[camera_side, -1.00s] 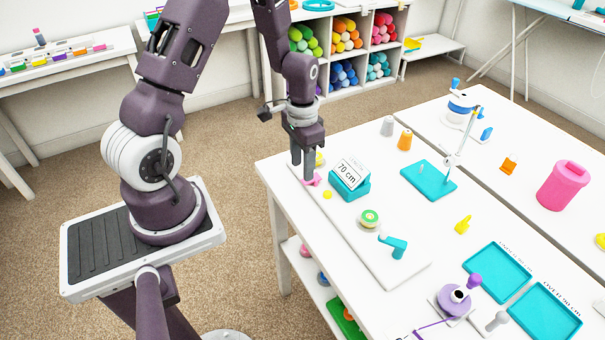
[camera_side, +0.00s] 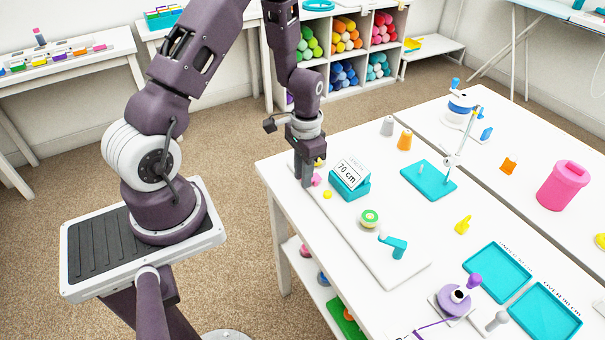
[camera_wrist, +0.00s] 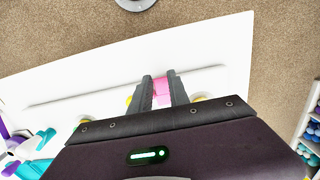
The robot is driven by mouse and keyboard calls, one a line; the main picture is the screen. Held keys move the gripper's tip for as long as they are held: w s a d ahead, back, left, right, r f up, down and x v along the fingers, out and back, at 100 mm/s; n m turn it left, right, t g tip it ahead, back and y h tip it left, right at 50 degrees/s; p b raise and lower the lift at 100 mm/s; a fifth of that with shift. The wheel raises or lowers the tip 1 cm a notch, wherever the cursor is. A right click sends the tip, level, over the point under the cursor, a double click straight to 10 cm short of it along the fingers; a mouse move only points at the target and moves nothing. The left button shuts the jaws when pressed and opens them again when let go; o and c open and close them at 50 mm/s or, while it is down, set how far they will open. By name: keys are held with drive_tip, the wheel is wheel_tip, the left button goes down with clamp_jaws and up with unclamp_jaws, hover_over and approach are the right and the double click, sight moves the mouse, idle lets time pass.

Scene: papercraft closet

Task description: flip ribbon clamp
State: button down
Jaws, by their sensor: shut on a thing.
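The pink ribbon clamp (camera_side: 316,180) is at the far left end of the long white board on the white table, beside my fingers in the side view. In the wrist view the pink clamp (camera_wrist: 162,87) sits between my two dark fingers, which touch it on both sides. My gripper (camera_side: 305,183) points down at the board and is shut on the clamp. The fingers hide part of the clamp, and I cannot tell its exact tilt.
Yellow knobs (camera_side: 327,194) flank the clamp. A teal block with a "70 cm" sign (camera_side: 349,180) stands close on the right. Teal trays (camera_side: 497,270) lie at front right.

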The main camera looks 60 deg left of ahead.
drive_tip(key=g, duration=0.2)
drive_tip(key=w+g, duration=0.1)
drive_tip(key=g, duration=0.1)
drive_tip(key=shift+w+r, duration=0.2)
drive_tip(key=shift+r, duration=0.2)
drive_tip(key=c, duration=1.2)
unclamp_jaws()
drive_tip(key=shift+c, duration=0.2)
drive_tip(key=v, duration=0.6)
drive_tip(key=shift+w+r, duration=0.2)
drive_tip(key=shift+w, duration=0.05)
drive_tip(key=shift+w+r, duration=0.1)
drive_tip(key=shift+r, duration=0.2)
